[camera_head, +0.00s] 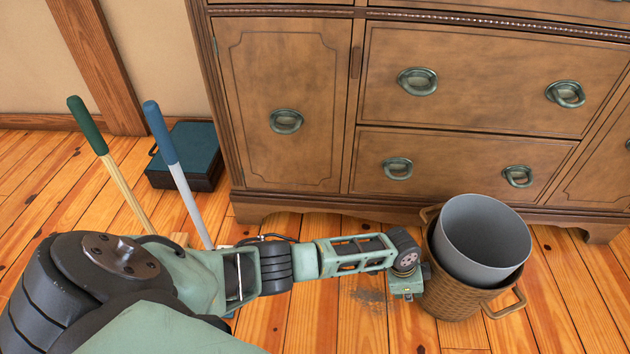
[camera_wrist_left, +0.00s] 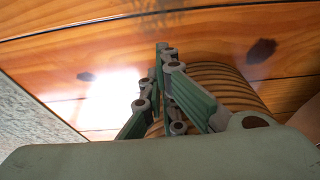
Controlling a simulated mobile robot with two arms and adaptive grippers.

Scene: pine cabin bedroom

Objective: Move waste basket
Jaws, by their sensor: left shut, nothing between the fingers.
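A grey waste basket (camera_head: 482,235) sits tilted inside a brown woven basket (camera_head: 450,295) with side handles, on the floor in front of the dresser. My left gripper (camera_head: 408,287) is low at the woven basket's left side; the head view does not show clearly whether it touches. In the left wrist view, the gripper's green fingers (camera_wrist_left: 165,85) are together with nothing between them. The ribbed side of the woven basket (camera_wrist_left: 228,85) lies just behind and beside them. The lower part of the basket is partly hidden there. My right gripper is not in view.
A wooden dresser (camera_head: 285,75) with metal pulls stands close behind the baskets. At the left are a green-handled tool (camera_head: 88,125), a blue-handled tool (camera_head: 160,130) and a dark teal box (camera_head: 187,160). The plank floor right of the baskets is clear.

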